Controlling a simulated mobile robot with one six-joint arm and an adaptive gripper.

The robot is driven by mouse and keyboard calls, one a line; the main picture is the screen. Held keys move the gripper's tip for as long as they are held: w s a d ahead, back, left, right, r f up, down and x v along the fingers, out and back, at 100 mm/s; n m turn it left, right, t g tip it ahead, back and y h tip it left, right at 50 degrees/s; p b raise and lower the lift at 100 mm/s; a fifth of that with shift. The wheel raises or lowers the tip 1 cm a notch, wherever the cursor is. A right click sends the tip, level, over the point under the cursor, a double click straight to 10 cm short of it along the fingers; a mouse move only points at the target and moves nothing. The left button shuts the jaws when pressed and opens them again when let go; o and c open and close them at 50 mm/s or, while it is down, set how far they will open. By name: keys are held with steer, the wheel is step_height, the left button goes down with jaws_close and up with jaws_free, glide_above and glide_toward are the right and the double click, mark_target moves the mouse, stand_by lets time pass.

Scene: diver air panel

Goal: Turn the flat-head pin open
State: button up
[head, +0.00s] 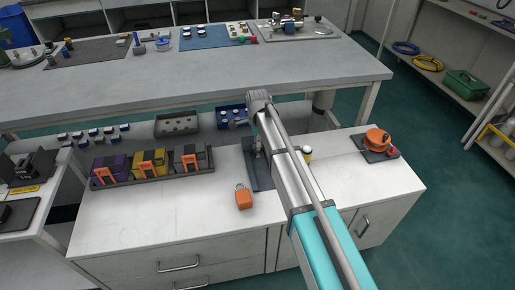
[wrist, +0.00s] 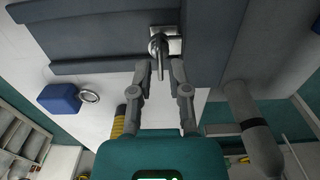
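The flat-head pin (wrist: 158,48) shows in the wrist view as a small metal piece on a bright square plate (wrist: 173,34), fixed to a dark grey panel (wrist: 90,35). My gripper (wrist: 160,68) has its two fingers apart, one on each side of the pin's lower end; whether they touch it I cannot tell. Nothing shows gripped. In the head view the dark panel (head: 251,158) stands on the white cabinet top, partly behind my arm, which hides the pin and most of my gripper.
A tray (head: 107,182) of several coloured boxes stands farther left. The cabinet's front left is clear.

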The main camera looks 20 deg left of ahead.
steer(key=shift+f+b, duration=0.6)
steer(key=shift+f, duration=0.3)
jaws_close()
